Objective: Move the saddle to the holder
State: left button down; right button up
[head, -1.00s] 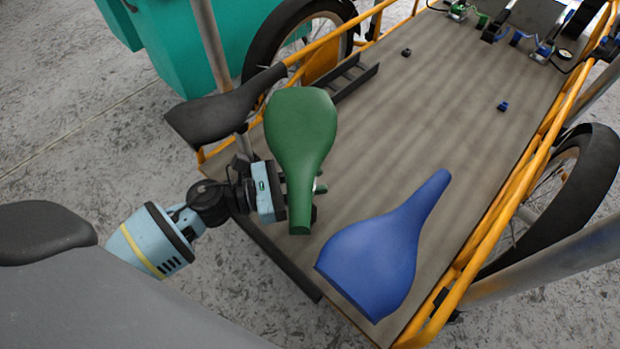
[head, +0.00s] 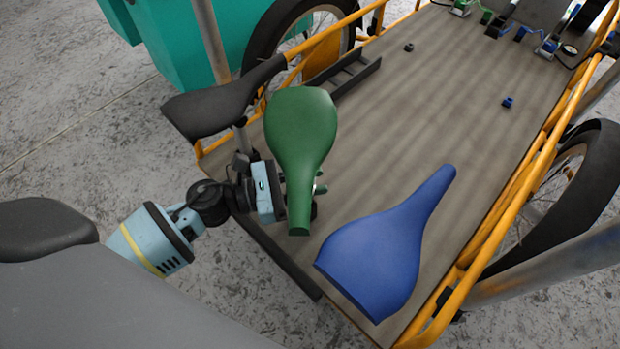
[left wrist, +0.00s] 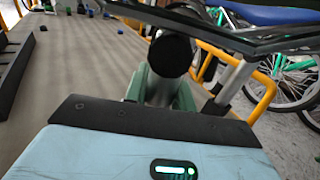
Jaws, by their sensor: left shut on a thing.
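A green saddle (head: 300,130) is held above the near left end of the wooden deck (head: 420,130), narrow nose toward me. My left gripper (head: 288,190) is shut on it from the left, near the nose; the saddle hides most of the fingers. In the left wrist view, a dark round end (left wrist: 170,55) shows between greenish parts, and I cannot tell what each is. A blue saddle (head: 385,250) shows at the deck's near right; I cannot tell what supports it. A black slotted rack (head: 352,78) on the deck's far left edge may be the holder. My right gripper is out of view.
A black saddle (head: 225,105) on a post stands just left of the green one. Orange rails (head: 490,240) edge the deck. Small blue (head: 507,102) and dark (head: 408,47) parts lie on it. The deck's middle is clear. Teal bins (head: 185,50) stand behind.

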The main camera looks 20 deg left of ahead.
pick_arm(q)
jog(key=c, duration=1.1)
grip_release()
jog(key=shift+f, duration=0.1)
jog(key=shift+p+v, duration=0.7)
jog(key=shift+v, duration=3.2)
